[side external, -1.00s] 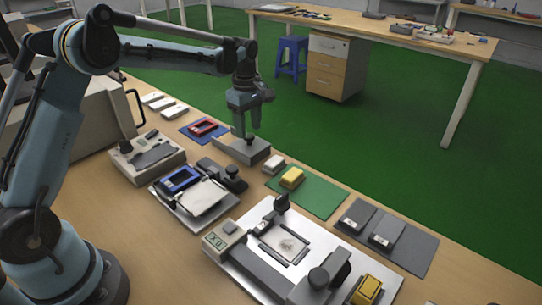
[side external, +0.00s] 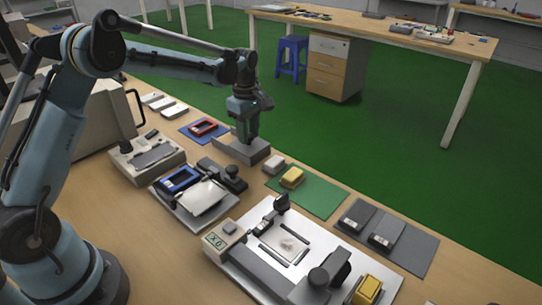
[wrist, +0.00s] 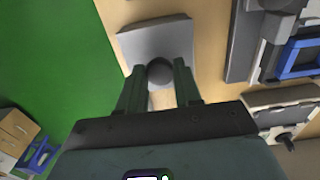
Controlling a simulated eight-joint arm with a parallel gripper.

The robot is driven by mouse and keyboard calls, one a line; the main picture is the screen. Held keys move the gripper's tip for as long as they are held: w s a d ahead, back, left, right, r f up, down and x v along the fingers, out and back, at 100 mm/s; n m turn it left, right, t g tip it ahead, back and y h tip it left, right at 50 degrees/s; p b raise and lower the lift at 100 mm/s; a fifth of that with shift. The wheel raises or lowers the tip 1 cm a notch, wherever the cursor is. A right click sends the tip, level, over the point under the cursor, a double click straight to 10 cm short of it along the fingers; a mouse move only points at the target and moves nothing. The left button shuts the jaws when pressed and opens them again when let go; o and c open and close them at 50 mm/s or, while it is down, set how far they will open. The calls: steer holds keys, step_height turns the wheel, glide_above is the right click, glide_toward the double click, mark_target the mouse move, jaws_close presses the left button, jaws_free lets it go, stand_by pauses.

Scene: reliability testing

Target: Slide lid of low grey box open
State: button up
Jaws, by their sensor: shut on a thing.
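The low grey box (side external: 254,155) sits on the wooden table, near its far edge, in the side external view. It also shows in the wrist view (wrist: 140,42), with a dark round knob (wrist: 159,71) at its near side. My gripper (side external: 247,141) points down over the box, its fingertips at the top of it. In the wrist view my gripper (wrist: 159,74) has one finger on each side of the knob, shut on it. The fingers and arm hide part of the lid, and I cannot see a gap between lid and box.
A blue mat with a red frame (side external: 203,128) lies behind the box. A black device (side external: 222,174) and a small pale block (side external: 273,164) stand close in front. A green mat (side external: 322,197) and a large metal plate fixture (side external: 247,275) lie further right.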

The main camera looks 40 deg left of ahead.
steer(key=shift+a, duration=3.85)
steer(key=o, duration=0.6)
steer(key=shift+c, duration=0.2)
step_height(320, 180, up, 5)
steer(key=shift+r, duration=0.1)
steer(key=shift+d, duration=0.1)
